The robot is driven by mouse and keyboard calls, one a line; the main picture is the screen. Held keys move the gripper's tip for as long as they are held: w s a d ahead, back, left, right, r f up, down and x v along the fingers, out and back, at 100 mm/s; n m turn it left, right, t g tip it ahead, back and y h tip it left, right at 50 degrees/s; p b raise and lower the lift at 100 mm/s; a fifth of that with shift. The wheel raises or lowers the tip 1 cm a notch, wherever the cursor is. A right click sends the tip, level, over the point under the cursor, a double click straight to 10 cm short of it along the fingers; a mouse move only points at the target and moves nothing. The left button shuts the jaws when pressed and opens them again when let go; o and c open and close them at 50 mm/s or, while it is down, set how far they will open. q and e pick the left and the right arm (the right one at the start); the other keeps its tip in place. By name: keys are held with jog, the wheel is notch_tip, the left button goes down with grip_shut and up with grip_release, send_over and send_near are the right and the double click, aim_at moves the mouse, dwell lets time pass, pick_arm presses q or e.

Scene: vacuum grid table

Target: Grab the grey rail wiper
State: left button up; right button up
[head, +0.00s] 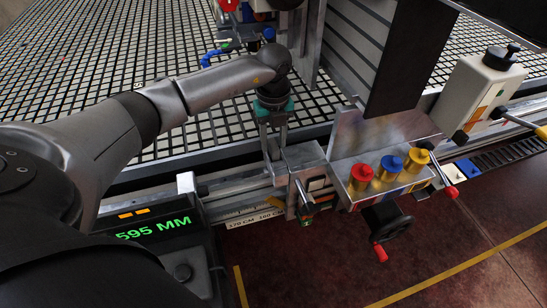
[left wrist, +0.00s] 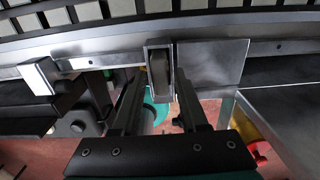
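The grey rail wiper seems to be the small upright grey bracket with a dark strip (left wrist: 159,70), at the rail in the left wrist view. My left gripper (left wrist: 157,82) points at it, with one finger on each side. Narrow gaps show between fingers and bracket, so it looks open and not clamped. In the head view my left gripper (head: 272,150) points down at the rail, beside a metal carriage block. I cannot clearly pick out the wiper there; the fingers and block may hide it. My right gripper is not in view.
A carriage with red, blue and yellow knobs (head: 389,167) stands right of my left gripper, with a black handwheel (head: 388,222) below. A display reading 595 MM (head: 150,228) is at the lower left. The grid table (head: 190,140) lies behind the rail.

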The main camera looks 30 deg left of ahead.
pick_arm(q)
grip_shut()
dwell(1.1)
